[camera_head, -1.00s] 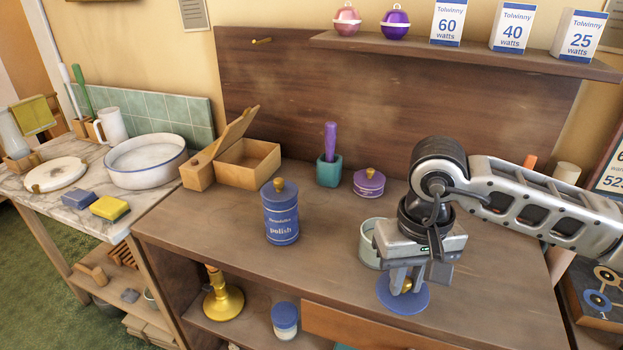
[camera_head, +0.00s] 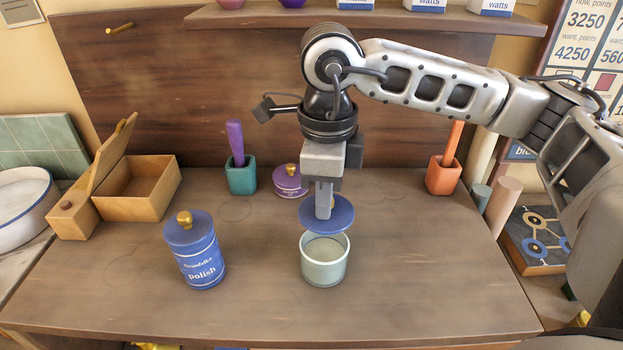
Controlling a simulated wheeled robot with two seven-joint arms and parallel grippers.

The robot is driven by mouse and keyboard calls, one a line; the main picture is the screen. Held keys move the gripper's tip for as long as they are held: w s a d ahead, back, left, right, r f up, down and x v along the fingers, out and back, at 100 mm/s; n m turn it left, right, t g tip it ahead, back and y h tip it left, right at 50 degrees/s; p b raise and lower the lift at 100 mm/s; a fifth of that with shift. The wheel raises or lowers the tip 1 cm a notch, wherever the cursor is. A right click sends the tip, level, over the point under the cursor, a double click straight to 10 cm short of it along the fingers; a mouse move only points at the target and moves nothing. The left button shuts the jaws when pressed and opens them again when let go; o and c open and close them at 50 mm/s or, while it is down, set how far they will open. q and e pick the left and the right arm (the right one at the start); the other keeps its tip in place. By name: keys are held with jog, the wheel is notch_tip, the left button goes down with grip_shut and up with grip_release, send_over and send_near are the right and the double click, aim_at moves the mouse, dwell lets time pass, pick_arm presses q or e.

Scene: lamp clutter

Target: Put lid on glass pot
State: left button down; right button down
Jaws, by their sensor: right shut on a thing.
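The glass pot (camera_head: 325,270) is pale green and stands open on the wooden worktop, right of the middle. Its inside looks pale. A round blue lid (camera_head: 341,216) hangs level above it and slightly behind the pot's rim in the picture, apart from it. My right gripper (camera_head: 324,214) points down and is shut on the lid's knob, which the fingers mostly hide. My left gripper is not in view.
A blue polish jar (camera_head: 200,262) with its own lid stands to the left. Behind are an open wooden box (camera_head: 140,190), a teal holder (camera_head: 241,178), a purple tin (camera_head: 290,182) and an orange holder (camera_head: 443,176). The front right worktop is clear.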

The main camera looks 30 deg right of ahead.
aim_at(323, 225)
jog(key=shift+w+m, duration=0.1)
jog(key=shift+m, duration=0.2)
jog(key=shift+f+b, duration=0.1)
jog(key=shift+b, duration=0.3)
jog(key=shift+f+b, duration=0.65)
notch_tip(323, 225, down, 4)
jog(key=b, duration=0.4)
jog(key=shift+f, duration=0.25)
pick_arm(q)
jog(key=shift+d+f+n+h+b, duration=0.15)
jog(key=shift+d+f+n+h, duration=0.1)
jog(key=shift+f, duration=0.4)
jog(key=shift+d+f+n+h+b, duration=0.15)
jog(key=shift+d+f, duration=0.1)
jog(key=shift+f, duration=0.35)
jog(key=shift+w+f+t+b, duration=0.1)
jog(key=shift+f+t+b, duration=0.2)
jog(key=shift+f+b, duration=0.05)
